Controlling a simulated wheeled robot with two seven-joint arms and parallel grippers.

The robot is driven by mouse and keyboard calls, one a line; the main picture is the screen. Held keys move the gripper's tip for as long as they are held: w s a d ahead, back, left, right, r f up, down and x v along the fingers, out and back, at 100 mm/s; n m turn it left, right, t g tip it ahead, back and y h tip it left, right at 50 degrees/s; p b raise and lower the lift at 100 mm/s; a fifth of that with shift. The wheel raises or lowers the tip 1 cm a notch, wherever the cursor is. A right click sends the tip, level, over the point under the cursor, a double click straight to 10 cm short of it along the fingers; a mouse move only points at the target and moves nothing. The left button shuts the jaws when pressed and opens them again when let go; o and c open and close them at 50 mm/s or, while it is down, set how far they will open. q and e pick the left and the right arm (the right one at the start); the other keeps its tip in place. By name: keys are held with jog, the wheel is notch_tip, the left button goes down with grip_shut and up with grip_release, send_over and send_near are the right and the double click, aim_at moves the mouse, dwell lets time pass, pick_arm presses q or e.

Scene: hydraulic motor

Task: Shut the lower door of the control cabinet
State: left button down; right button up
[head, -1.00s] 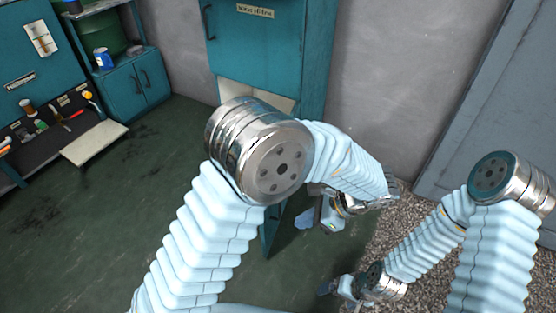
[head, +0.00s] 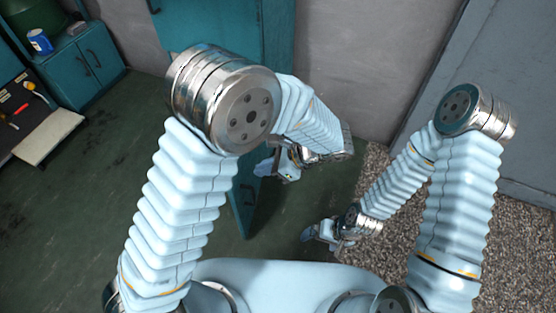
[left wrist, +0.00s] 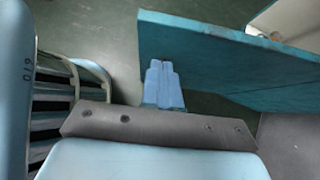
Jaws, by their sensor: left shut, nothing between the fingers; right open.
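The teal control cabinet (head: 220,25) stands against the wall at the top of the head view, its lower part largely hidden by my left arm. Its lower door (head: 246,195) stands open, jutting out towards me and seen almost edge-on. In the left wrist view the door is a broad teal panel (left wrist: 225,62). My left gripper (head: 265,168) is shut and empty, beside the door on its right in the head view. Its fingers (left wrist: 163,80) overlap the panel in the left wrist view; I cannot tell whether they touch. My right gripper (head: 308,235) is open and empty, lower right of the door.
A low teal cupboard (head: 88,65) with a blue can (head: 40,41) on it stands at the upper left, near a tool bench (head: 45,135). Green floor (head: 90,210) lies clear to the left. Speckled flooring (head: 385,235) and a grey panel (head: 490,60) lie to the right.

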pick_arm(q)
jog(key=shift+w+a+f, duration=0.1)
jog(key=shift+a+f, duration=0.1)
jog(key=shift+a, duration=0.7)
jog(key=shift+w+a+f, duration=0.15)
jog(key=shift+a+f, duration=0.1)
jog(key=shift+a, duration=0.65)
jog(key=shift+w+a+f, duration=0.1)
jog(key=shift+a+f, duration=0.1)
jog(key=shift+a, duration=0.7)
